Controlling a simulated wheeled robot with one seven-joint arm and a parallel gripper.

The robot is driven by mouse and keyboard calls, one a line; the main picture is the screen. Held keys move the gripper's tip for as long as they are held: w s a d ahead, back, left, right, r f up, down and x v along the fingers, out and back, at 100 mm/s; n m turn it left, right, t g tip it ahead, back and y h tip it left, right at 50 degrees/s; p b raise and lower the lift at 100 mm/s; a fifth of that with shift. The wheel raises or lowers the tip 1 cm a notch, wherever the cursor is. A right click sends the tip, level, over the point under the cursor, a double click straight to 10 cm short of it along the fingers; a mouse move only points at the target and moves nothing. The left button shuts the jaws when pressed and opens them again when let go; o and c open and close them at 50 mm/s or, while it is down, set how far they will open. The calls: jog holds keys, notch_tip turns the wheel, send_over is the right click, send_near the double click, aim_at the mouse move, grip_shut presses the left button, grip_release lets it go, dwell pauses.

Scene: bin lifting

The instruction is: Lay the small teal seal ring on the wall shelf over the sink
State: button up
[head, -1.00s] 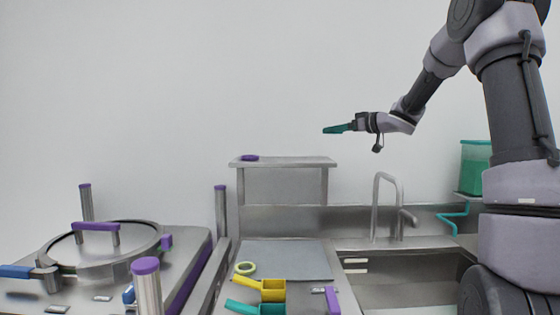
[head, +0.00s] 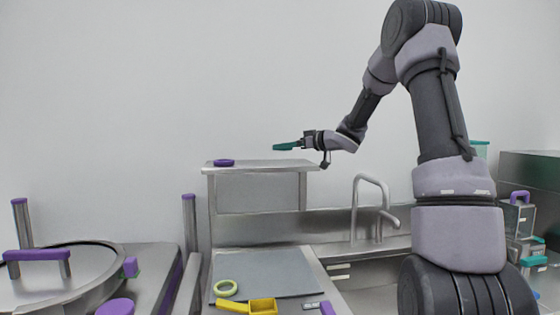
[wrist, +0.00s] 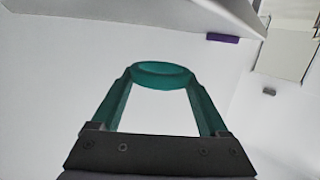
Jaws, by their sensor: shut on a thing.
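My gripper (head: 285,146) has teal fingers and is shut on the small teal seal ring (wrist: 161,75), which sits between the fingertips in the wrist view. In the head view the ring cannot be told apart from the fingers. The grey metal wall shelf (head: 265,168) stands above the counter, against the wall. My gripper points left and appears a little above the right half of the shelf, with a gap below it. A purple ring (head: 224,162) lies on the left part of the shelf. The sink faucet (head: 370,185) rises right of the shelf; my arm hides part of the sink.
A round lidded vessel (head: 70,275) is at left. A metal post (head: 190,235) stands left of the shelf. The shelf top between the purple ring and my gripper looks clear.

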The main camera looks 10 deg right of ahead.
aim_at(287, 164)
jog(key=shift+f, duration=2.3)
jog(key=shift+f, duration=0.15)
